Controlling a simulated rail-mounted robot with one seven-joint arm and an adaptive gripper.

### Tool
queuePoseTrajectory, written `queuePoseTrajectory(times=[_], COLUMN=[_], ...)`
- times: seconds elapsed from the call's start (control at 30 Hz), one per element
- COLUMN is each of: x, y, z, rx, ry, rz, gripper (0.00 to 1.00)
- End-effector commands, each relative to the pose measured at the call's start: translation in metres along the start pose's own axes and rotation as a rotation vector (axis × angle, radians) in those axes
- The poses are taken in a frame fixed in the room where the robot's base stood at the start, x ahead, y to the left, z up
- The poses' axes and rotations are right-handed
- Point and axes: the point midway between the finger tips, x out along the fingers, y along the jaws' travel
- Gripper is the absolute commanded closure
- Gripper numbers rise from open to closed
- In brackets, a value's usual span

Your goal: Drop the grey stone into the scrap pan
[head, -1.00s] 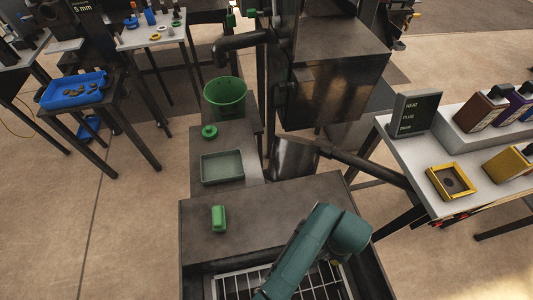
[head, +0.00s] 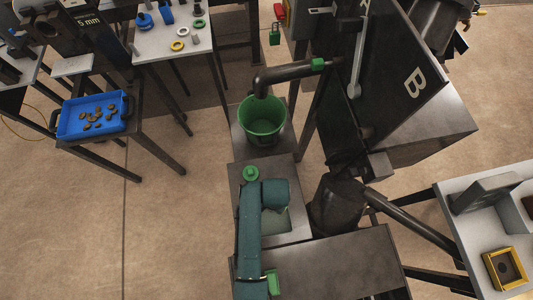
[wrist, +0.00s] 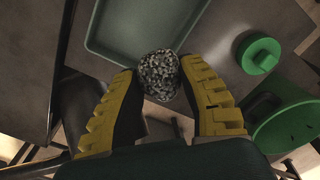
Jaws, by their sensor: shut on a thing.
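In the wrist view, my gripper (wrist: 159,68) has its yellow-padded fingers shut on a rough, speckled grey stone (wrist: 158,75). A shallow grey-green pan (wrist: 125,28), which looks like the scrap pan, lies below and just beyond the fingertips. The stone overlaps the pan's near edge in this view; its height above it is hard to tell. In the head view, the pan (head: 276,220) is partly covered by my teal arm. My gripper and the stone are hidden there.
A green knobbed lid (head: 250,173) lies behind the pan, and a green bucket (head: 262,120) stands farther back under a dark spout. The dark press (head: 385,90) rises to the right. A blue tray (head: 92,116) with brown pieces sits at the far left.

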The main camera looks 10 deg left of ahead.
Motion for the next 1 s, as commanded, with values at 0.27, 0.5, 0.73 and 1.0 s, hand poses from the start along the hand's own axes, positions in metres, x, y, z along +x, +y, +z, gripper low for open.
queuePoseTrajectory(times=[0.27,0.5,0.73,1.0], x=[-0.028,-0.004,0.028,0.036], y=[0.022,0.022,0.022,0.022], z=[0.04,0.041,0.04,0.04], rx=[0.186,0.194,0.193,0.192], ry=[0.0,0.001,0.002,0.002], rz=[0.0,0.0,-0.001,-0.001], gripper=[0.98,0.98,0.98,0.98])
